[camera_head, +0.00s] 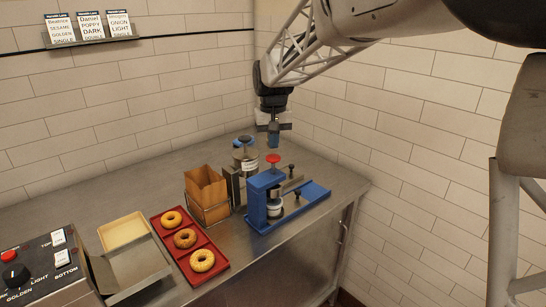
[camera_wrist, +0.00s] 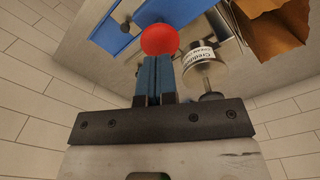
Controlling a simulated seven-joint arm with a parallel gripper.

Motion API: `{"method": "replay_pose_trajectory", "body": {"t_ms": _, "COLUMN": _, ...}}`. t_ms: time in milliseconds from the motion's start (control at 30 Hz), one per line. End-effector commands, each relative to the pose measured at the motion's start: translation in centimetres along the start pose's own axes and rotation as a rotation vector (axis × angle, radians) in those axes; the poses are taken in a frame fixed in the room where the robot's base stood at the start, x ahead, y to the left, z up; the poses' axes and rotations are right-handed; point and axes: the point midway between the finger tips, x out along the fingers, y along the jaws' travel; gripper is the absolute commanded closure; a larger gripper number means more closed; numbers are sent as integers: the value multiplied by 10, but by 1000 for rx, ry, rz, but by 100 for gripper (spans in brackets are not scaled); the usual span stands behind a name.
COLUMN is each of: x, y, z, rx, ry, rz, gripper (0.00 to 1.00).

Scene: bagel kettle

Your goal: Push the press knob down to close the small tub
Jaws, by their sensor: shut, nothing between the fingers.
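The red press knob (camera_head: 273,158) tops the blue press (camera_head: 258,196) on the steel table. It also shows in the wrist view as a red ball (camera_wrist: 160,39) just beyond my fingertips. The small white tub (camera_head: 274,210) sits low in the press under the plunger; whether its lid is seated cannot be told. My gripper (camera_head: 273,140) points down above the knob, with a small gap between them in the head view. Its blue fingers (camera_wrist: 154,75) are shut together and empty.
A labelled canister (camera_head: 246,158) stands behind the press. A brown paper bag in a wire holder (camera_head: 207,190) stands to its left, then a red tray (camera_head: 212,245) with three bagels. A toaster control box (camera_head: 40,265) is at front left. Tiled walls close the back and right.

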Motion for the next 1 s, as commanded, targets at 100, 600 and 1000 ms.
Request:
{"method": "replay_pose_trajectory", "body": {"t_ms": 100, "x": -8, "y": 0, "z": 0, "rx": 0, "ry": 2, "rz": 0, "gripper": 100}}
{"method": "replay_pose_trajectory", "body": {"t_ms": 600, "x": -43, "y": 0, "z": 0, "rx": 0, "ry": 1, "rz": 0, "gripper": 100}}
{"method": "replay_pose_trajectory", "body": {"t_ms": 1000, "x": -55, "y": 0, "z": 0, "rx": 0, "ry": -1, "rz": 0, "gripper": 100}}
